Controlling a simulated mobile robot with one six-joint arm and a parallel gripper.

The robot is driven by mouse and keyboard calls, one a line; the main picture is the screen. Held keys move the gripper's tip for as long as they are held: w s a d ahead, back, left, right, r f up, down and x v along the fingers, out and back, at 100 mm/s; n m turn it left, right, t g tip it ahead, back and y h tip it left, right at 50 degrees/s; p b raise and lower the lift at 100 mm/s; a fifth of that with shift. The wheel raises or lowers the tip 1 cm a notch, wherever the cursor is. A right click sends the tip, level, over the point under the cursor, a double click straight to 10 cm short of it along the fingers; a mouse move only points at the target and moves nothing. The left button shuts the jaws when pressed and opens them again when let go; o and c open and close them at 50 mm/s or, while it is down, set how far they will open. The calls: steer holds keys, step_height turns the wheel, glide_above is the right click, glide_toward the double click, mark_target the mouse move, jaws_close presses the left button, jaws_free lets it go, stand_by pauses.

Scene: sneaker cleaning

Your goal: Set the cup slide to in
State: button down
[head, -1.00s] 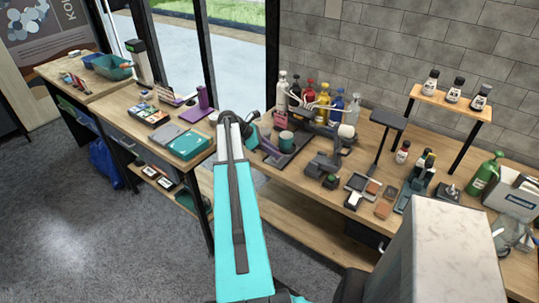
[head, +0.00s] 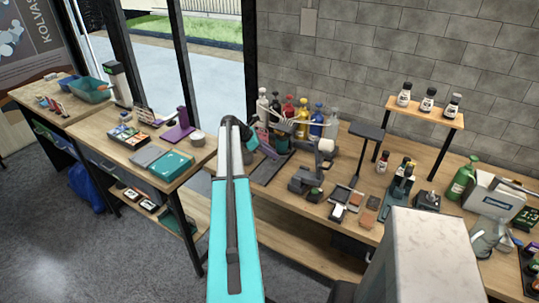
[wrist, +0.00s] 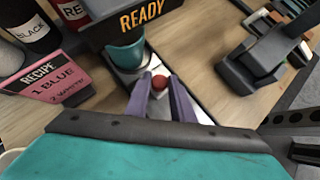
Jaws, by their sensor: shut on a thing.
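A small red knob (wrist: 159,83) is at the near end of the slide. My gripper (wrist: 160,90) has its two purple fingers on either side of the red knob, shut on it. In the head view my arm reaches to the dispenser's left side, and my gripper (head: 266,148) is small there. The teal cup (head: 282,142) shows just right of it. The slide is too small to make out in that view.
Several coloured bottles (head: 302,112) stand behind the dispenser. A pink recipe card (wrist: 52,78) is left of the cup in the wrist view. A grey clamp-like device (wrist: 265,58) stands to the right. Bare wood (wrist: 205,50) lies between it and the slide.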

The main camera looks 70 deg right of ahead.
steer(key=shift+d+r, duration=0.1)
steer(key=shift+d, duration=0.2)
steer(key=c, duration=1.6)
jaws_free()
steer(key=shift+s, duration=0.1)
steer(key=shift+a, duration=0.1)
steer(key=shift+w+a+r, duration=0.15)
steer(key=shift+w+r, duration=0.05)
steer(key=shift+w, duration=0.15)
steer(key=b+v, duration=0.4)
steer(key=v, duration=0.9)
steer(key=shift+s, duration=0.1)
